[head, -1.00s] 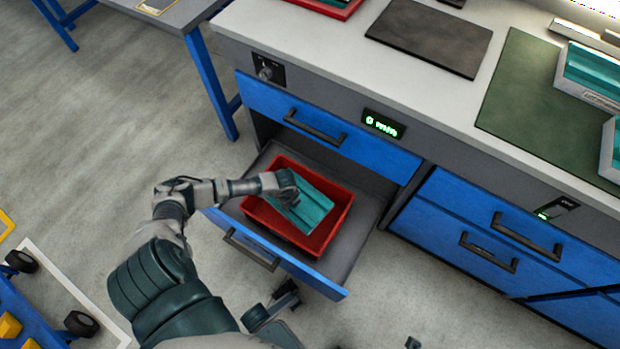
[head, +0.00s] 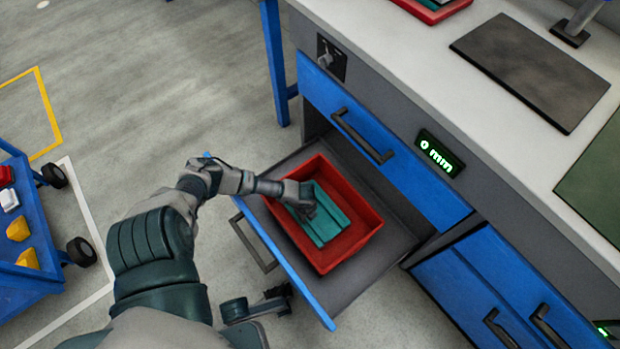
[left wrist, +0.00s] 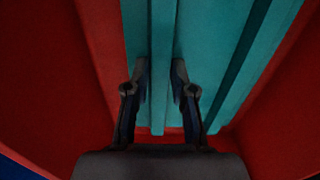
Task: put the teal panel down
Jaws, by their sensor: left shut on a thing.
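The teal panel (head: 327,224) is ribbed and lies inside a red tray (head: 357,247). The tray stands in an open blue-fronted drawer. My left gripper (head: 307,206) reaches down over the tray and covers the panel's left part. In the left wrist view the left gripper (left wrist: 160,82) is shut on the raised middle rib of the teal panel (left wrist: 205,50), one finger on each side. The red tray (left wrist: 90,90) shows around the panel. I cannot tell whether the panel rests fully on the tray floor. My right gripper is not in view.
The drawer (head: 385,262) has bare grey floor right of the tray. A white worktop (head: 440,70) above holds a dark mat (head: 530,70). A blue cart (head: 25,240) stands at left.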

